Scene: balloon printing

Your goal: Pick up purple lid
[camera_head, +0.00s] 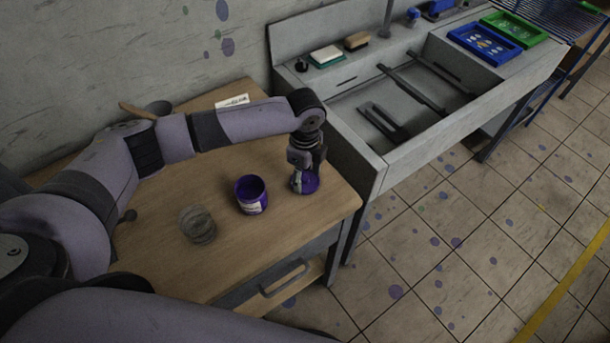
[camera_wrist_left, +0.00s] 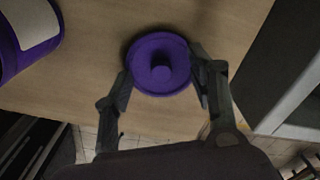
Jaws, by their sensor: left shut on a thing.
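The purple lid (camera_head: 305,183) is at the right end of the wooden table, under my left gripper (camera_head: 304,170). In the left wrist view the round purple lid (camera_wrist_left: 160,62) with its central knob lies between the two fingers of my left gripper (camera_wrist_left: 163,85), which is shut on its rim. Whether the lid is lifted off the table is hard to tell. An open jar of purple paint (camera_head: 251,195) with a pale label stands just left of the lid. The jar also shows at the upper left of the left wrist view (camera_wrist_left: 22,40). My right gripper is not in view.
A stack of clear round discs (camera_head: 197,224) lies on the wooden table (camera_head: 240,260) left of the jar. A white card (camera_head: 232,102) lies at the back. A grey sink unit (camera_head: 365,165) adjoins the table on the right, with blue (camera_head: 485,43) and green (camera_head: 514,28) trays.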

